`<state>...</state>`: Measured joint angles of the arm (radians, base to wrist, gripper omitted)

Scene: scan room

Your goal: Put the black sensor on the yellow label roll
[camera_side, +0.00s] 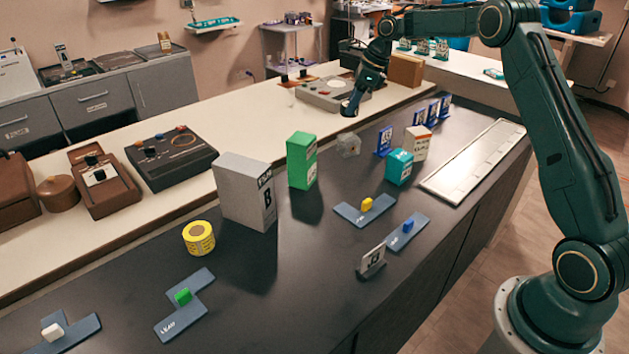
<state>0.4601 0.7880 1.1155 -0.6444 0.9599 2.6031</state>
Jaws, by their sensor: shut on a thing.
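The yellow label roll (198,237) lies flat on the dark counter at the left, with its round hole facing up. My gripper (350,107) is high and toward the back, above the counter and far to the right of the roll. It is shut on a small dark thing at its fingertips, which I take to be the black sensor; its outline blends with the dark fingers. No other black sensor shows on the counter near the roll.
A tall grey box (245,192) and a green box (302,160) stand between my gripper and the roll. A grey cube (348,145) sits below my gripper. Blue holders with a green piece (183,296) and a white piece (52,331) lie in front of the roll.

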